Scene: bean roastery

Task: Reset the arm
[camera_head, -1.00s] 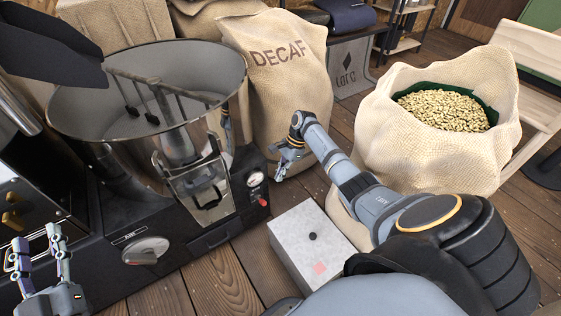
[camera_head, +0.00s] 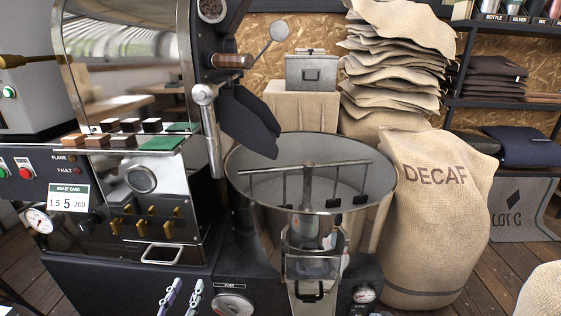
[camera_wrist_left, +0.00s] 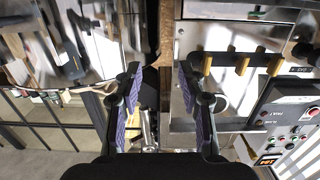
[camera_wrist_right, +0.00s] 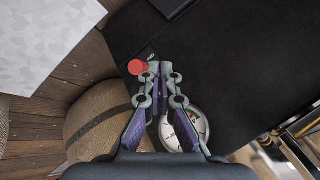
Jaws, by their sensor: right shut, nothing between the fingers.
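My left gripper (camera_head: 182,294) shows at the bottom edge of the head view, in front of the black roaster base. Its two fingers stand apart, and in the left wrist view (camera_wrist_left: 158,80) the gap between them is empty. My right gripper (camera_wrist_right: 160,68) shows only in the right wrist view. Its fingertips are together with nothing between them, over the dark base near a red knob (camera_wrist_right: 137,67) and a white dial gauge (camera_wrist_right: 185,130). My right arm is outside the head view.
The roaster (camera_head: 140,180) fills the left, with its steel cooling bin (camera_head: 250,190) at the centre. A DECAF sack (camera_head: 435,215) stands right of the bin. Stacked empty sacks (camera_head: 390,80) are behind. A pale speckled block (camera_wrist_right: 45,40) lies at the upper left in the right wrist view.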

